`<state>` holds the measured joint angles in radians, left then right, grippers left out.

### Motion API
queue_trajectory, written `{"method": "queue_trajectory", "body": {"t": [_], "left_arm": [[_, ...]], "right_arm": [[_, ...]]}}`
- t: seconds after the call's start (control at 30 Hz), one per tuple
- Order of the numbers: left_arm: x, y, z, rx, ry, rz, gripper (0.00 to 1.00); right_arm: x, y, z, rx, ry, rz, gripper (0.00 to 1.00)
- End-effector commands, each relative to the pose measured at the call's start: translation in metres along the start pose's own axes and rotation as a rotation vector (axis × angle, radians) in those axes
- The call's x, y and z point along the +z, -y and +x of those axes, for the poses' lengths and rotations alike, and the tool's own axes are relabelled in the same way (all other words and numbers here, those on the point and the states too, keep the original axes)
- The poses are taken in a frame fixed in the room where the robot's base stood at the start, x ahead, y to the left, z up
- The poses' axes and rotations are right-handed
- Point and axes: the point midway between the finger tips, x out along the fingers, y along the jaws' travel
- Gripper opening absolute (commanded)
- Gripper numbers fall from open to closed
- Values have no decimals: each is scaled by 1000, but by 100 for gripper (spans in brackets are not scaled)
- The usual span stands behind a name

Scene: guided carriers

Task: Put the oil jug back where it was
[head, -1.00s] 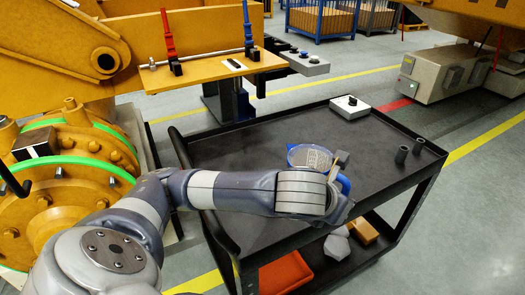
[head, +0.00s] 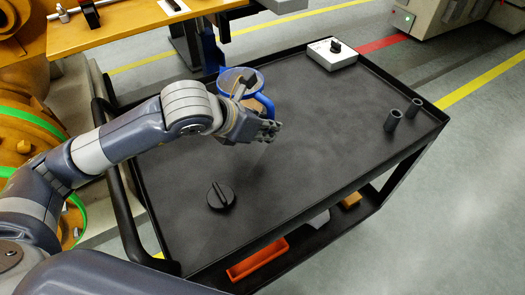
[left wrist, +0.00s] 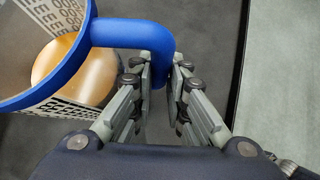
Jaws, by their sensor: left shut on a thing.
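The oil jug (head: 262,98) is a clear beaker with a blue rim, a blue handle and amber oil inside. In the head view it is over the back left part of the black cart top (head: 310,140), partly behind my left gripper (head: 270,132). In the left wrist view the jug (left wrist: 75,65) fills the upper left, and my left gripper (left wrist: 160,85) is shut on its blue handle. The jug looks about upright. Its base is hidden, so I cannot tell whether it touches the cart. My right gripper is not in view.
On the cart are a black knob (head: 220,196), two dark cylinders (head: 393,121) at the right and a white control box (head: 331,55) at the back. An orange bin (head: 258,259) sits on the lower shelf. The cart's middle and front right are clear.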

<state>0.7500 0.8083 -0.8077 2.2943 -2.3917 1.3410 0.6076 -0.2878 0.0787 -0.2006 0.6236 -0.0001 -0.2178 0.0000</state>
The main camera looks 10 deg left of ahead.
Motion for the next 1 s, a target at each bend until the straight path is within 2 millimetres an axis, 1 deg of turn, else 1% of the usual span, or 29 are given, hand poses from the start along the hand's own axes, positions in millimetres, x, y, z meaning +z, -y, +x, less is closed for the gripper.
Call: {"method": "queue_trajectory", "body": {"t": [0.03,0.2,0.27,0.37,0.5,0.6,0.73,0.8,1.0], "left_arm": [[3,7,8,-39,8,40,0],[12,25,18,-138,9,142,0],[12,27,21,-154,7,159,0],[4,30,30,-168,3,171,0],[-14,30,47,-169,2,172,0],[-24,30,57,-168,4,173,0],[-30,30,64,-167,7,172,0],[-36,30,70,-167,4,172,0],[-54,30,88,-166,5,172,0]], "right_arm": [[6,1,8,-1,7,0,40],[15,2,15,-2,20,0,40],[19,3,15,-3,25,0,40],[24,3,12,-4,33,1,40],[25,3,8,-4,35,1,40],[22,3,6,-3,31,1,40],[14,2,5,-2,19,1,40],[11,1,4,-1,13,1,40],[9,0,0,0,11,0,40]]}}
